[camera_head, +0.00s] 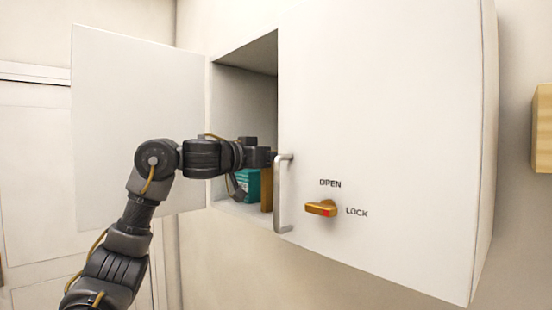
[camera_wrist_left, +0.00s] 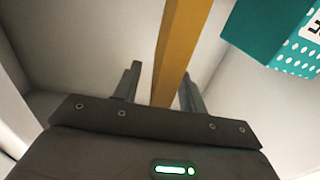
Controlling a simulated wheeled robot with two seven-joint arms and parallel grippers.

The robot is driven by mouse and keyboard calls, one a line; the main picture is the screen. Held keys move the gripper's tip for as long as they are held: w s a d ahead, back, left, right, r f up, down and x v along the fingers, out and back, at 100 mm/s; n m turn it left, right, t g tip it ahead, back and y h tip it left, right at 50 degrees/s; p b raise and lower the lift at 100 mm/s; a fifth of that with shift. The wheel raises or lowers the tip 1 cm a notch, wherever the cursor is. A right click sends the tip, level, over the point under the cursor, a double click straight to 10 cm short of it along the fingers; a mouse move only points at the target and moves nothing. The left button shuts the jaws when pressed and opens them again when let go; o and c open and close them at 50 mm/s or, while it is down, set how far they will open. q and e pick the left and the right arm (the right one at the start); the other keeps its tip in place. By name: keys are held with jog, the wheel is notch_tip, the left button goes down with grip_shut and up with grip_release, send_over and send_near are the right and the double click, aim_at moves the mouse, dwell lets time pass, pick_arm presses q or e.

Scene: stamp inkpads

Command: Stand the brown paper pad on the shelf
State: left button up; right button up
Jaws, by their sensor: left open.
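The brown paper pad (camera_head: 266,189) stands upright inside the open left part of the wall cabinet, beside a teal box. Its right side is cut off by the closed door in the head view. In the left wrist view the pad (camera_wrist_left: 180,45) is a narrow ochre-brown strip running down between my two fingers. My left gripper (camera_head: 264,157) reaches into the cabinet. In the left wrist view my left gripper (camera_wrist_left: 160,85) is open, one finger on each side of the pad, with visible gaps. My right gripper is not in view.
The teal box (camera_head: 249,186) with white dots is close to the pad; it also shows in the wrist view (camera_wrist_left: 268,28). The left cabinet door (camera_head: 135,120) stands open. The right door (camera_head: 390,120) is closed, with a handle (camera_head: 282,195) and an orange knob (camera_head: 321,208).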

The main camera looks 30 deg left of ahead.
pick_arm(q)
jog(key=b+v, duration=0.4)
jog(key=v, duration=0.6)
